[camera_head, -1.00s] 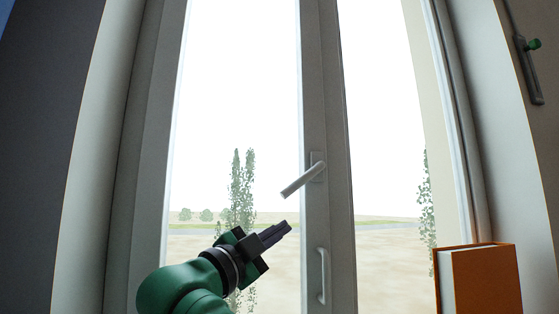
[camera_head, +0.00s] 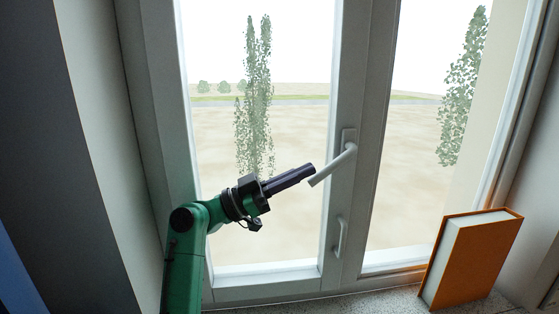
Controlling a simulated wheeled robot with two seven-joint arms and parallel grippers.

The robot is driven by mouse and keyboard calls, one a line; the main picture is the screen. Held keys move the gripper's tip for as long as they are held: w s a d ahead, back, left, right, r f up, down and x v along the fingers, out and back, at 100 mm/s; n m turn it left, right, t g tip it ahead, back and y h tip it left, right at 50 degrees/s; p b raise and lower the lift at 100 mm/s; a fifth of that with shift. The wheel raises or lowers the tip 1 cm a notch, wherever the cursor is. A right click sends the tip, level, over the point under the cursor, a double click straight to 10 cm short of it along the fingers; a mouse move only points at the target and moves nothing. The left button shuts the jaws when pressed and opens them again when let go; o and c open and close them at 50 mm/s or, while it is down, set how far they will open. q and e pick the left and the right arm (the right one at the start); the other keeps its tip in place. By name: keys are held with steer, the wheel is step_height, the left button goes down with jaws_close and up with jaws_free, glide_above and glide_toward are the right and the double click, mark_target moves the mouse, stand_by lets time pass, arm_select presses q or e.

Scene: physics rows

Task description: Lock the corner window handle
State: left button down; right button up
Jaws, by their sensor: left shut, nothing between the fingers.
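The white window handle (camera_head: 333,165) is on the middle frame post. Its lever slants down and to the left from its mount, neither upright nor level. My left gripper (camera_head: 311,170) is shut and empty. Its fingertips are right beside the lever's free end, on its upper left; I cannot tell whether they touch. A second, fixed pull handle (camera_head: 340,238) is lower on the post. The window sash (camera_head: 345,100) looks closed against the frame. My right gripper is not in view.
An orange book (camera_head: 474,260) stands on the grey sill (camera_head: 385,303) at the right, close to the window. The wall reveal (camera_head: 105,140) is at the left. The space in front of the left pane is clear apart from my arm.

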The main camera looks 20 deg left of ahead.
mark_target(330, 164)
arm_select(q)
steer(key=shift+p+x, duration=0.4)
steer(key=shift+x, duration=0.7)
steer(key=shift+f, duration=0.1)
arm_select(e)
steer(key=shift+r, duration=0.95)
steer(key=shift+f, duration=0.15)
